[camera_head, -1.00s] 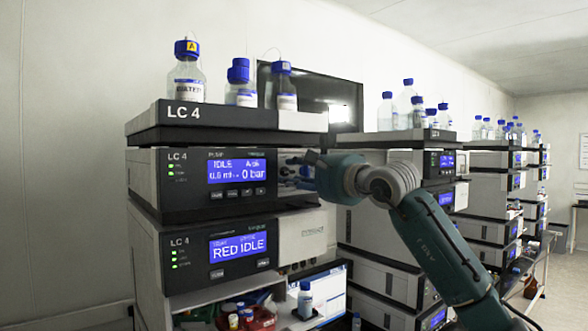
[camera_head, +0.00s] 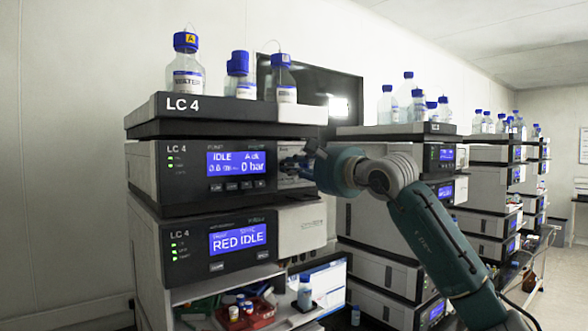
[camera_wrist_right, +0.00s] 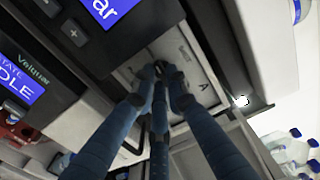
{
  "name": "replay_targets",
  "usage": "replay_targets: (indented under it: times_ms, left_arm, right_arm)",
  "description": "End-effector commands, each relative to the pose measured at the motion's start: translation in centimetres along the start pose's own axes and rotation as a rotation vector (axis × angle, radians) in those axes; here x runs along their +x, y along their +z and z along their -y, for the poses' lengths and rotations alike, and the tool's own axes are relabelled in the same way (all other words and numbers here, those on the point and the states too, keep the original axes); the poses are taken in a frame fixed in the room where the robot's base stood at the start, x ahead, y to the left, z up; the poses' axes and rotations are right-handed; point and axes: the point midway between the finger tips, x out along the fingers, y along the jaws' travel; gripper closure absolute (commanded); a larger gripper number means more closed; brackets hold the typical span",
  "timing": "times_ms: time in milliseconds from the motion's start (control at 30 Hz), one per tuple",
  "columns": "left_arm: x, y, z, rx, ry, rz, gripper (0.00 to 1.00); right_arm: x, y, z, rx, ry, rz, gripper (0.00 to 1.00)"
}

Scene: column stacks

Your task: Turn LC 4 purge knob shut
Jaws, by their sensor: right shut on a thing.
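My right gripper (camera_head: 290,166) is at the light panel right of this display. In the right wrist view, its blue fingers (camera_wrist_right: 163,74) come together on the purge knob (camera_wrist_right: 164,67), a small dark part mostly hidden between the fingertips. The knob's turn angle cannot be told. My left gripper is not in view.
Bottles with blue caps (camera_head: 186,75) stand on the tray (camera_head: 225,112) atop the stack. A red bin (camera_head: 258,312) and a small bottle (camera_head: 305,292) sit below. More instrument stacks (camera_head: 385,245) stand to the right.

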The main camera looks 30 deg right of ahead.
Motion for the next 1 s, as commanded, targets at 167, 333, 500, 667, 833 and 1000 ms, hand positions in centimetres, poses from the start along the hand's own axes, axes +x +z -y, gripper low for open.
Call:
replay_targets:
  times_ms: [167,333,500,667,833,1000]
  left_arm:
    - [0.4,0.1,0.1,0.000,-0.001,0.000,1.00]
    - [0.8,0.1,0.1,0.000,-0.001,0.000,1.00]
    - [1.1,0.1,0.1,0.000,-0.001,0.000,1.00]
    - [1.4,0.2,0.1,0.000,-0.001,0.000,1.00]
    - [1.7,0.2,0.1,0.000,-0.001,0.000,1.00]
    - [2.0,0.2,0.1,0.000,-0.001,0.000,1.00]
  right_arm:
    - [0.1,0.1,-0.2,0.132,0.001,0.001,1.00]
    - [0.1,0.2,-0.2,0.289,0.002,0.001,1.00]
    - [0.1,0.3,-0.2,0.451,0.002,0.002,1.00]
    - [0.0,0.3,-0.1,0.604,0.002,0.002,1.00]
    - [0.1,0.4,-0.1,0.765,0.002,0.002,1.00]
    - [0.0,0.4,0.0,0.926,0.001,0.001,1.00]
